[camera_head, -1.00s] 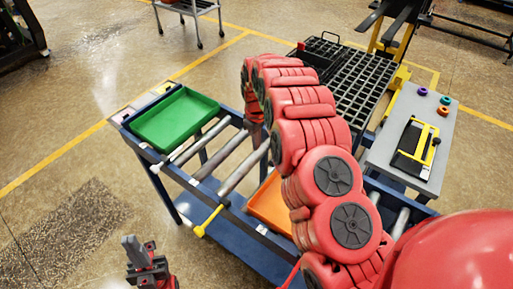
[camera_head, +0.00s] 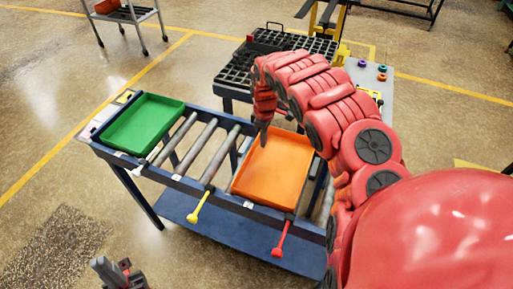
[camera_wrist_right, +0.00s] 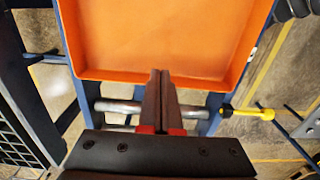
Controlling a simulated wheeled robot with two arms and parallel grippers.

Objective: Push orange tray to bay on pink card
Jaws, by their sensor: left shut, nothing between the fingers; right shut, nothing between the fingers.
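The orange tray (camera_head: 274,168) lies on the roller conveyor (camera_head: 222,198), right of the middle rollers. My right gripper (camera_head: 263,138) points down at the tray's left rim, fingers shut and empty. In the right wrist view, the shut fingertips (camera_wrist_right: 161,78) overlap the near rim of the orange tray (camera_wrist_right: 160,35); I cannot tell whether they touch it. A green tray (camera_head: 144,123) sits at the conveyor's left end. A pale card (camera_head: 123,98) shows behind it; I cannot make out any pink card. My left gripper (camera_head: 110,272) is low at the bottom left, shut, away from the conveyor.
Bare rollers (camera_head: 203,143) lie between the two trays. A yellow lever (camera_head: 200,206) and a red lever (camera_head: 282,239) stick out from the front rail. A black grid rack (camera_head: 238,74) stands behind. A grey side table (camera_head: 374,76) is partly hidden by my right arm.

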